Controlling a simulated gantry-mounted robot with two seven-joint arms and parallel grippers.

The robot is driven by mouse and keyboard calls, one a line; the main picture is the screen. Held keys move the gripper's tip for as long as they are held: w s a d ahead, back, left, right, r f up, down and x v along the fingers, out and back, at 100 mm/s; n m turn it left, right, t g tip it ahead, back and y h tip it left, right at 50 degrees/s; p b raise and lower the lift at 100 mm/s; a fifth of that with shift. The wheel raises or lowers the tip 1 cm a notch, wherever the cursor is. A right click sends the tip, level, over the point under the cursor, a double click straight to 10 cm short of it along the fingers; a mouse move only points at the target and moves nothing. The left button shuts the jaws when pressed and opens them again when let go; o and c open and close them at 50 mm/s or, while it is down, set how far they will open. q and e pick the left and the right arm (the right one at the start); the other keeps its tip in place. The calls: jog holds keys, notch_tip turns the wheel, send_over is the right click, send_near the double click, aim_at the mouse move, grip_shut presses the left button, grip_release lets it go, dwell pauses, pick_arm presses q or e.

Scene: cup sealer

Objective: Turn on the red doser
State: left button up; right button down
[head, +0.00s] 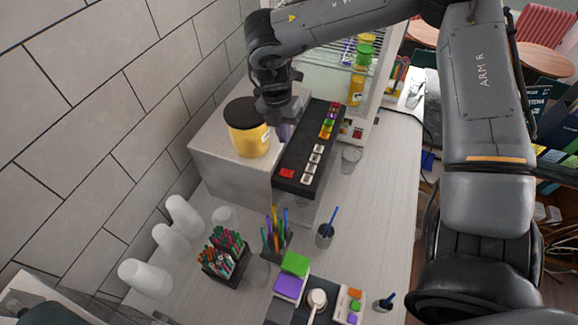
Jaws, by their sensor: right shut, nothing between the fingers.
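A dosing machine with a pale grey box body (222,170) stands against the tiled wall. Its sloped black panel (296,160) carries a row of buttons: a red one (286,173) at the near end, several white ones (313,160), then coloured ones. Another small red button (337,105) is at the far end. Which red part belongs to the red doser is not clear. My right gripper (284,128) is shut and empty, pointing down over the machine between the yellow jar and the panel. Its fingertips are partly hard to make out. My left gripper does not show.
A yellow jar with a black lid (248,135) stands on the machine, close beside my right gripper. White cups (178,225), pen holders (225,260) and coloured boxes (288,286) fill the near counter. The counter's right strip (385,180) is mostly clear.

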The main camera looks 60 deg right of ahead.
dwell(0.4)
jog(key=b, duration=0.6)
send_over(291, 173)
jog(key=f, duration=1.1)
jog(key=shift+w+a+f, duration=0.15)
jog(key=shift+w+f, duration=0.15)
jog(key=shift+f, duration=0.05)
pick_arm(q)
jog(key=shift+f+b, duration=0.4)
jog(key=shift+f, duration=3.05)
pick_arm(e)
jog(key=shift+s+f, duration=0.1)
jog(key=shift+f, duration=0.9)
pick_arm(q)
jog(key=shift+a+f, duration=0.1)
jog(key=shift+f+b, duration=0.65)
jog(key=shift+b, duration=0.1)
pick_arm(e)
jog(key=shift+s+f+t, duration=0.1)
jog(key=shift+f+t, duration=0.2)
jog(key=shift+f, duration=0.15)
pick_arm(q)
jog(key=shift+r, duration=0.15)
pick_arm(e)
jog(key=shift+r, duration=0.2)
jog(key=shift+f, duration=0.1)
